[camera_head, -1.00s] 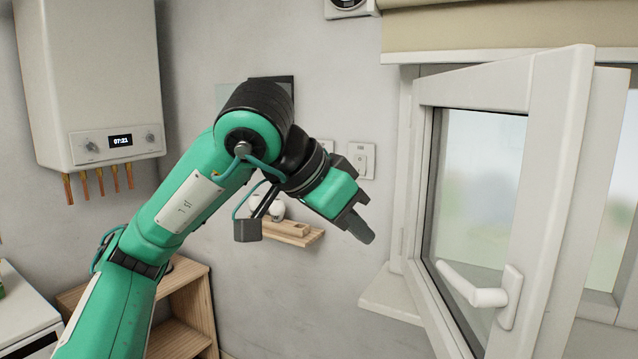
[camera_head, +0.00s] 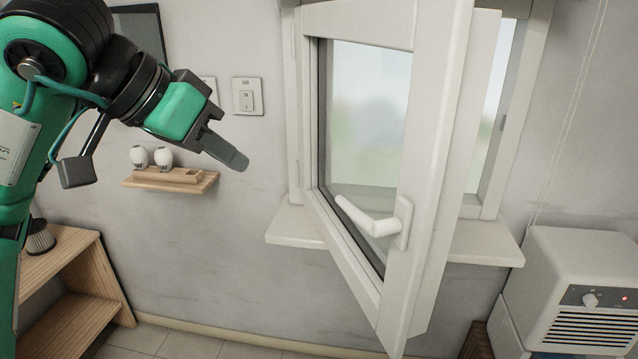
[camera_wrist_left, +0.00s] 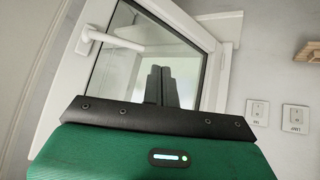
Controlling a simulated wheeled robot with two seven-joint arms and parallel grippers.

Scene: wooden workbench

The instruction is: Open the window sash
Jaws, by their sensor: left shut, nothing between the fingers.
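The white window sash (camera_head: 437,180) stands swung open into the room, at an angle to its frame. Its white handle (camera_head: 372,222) sits on the sash's free side and points left, nearly level. My left gripper (camera_head: 240,162) is shut and empty, in front of the wall to the left of the window, clear of the sash and handle. In the left wrist view the shut fingers (camera_wrist_left: 164,86) show against the window glass, with the sash (camera_wrist_left: 72,85) and handle (camera_wrist_left: 115,40) beyond. My right gripper is in no view.
A small wooden shelf (camera_head: 172,181) with two white items hangs below my left gripper. A wall switch (camera_head: 247,96) is above it. The window sill (camera_head: 487,243) juts out under the frame. A white heater unit (camera_head: 580,285) stands at the right, a wooden shelf unit (camera_head: 75,290) at lower left.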

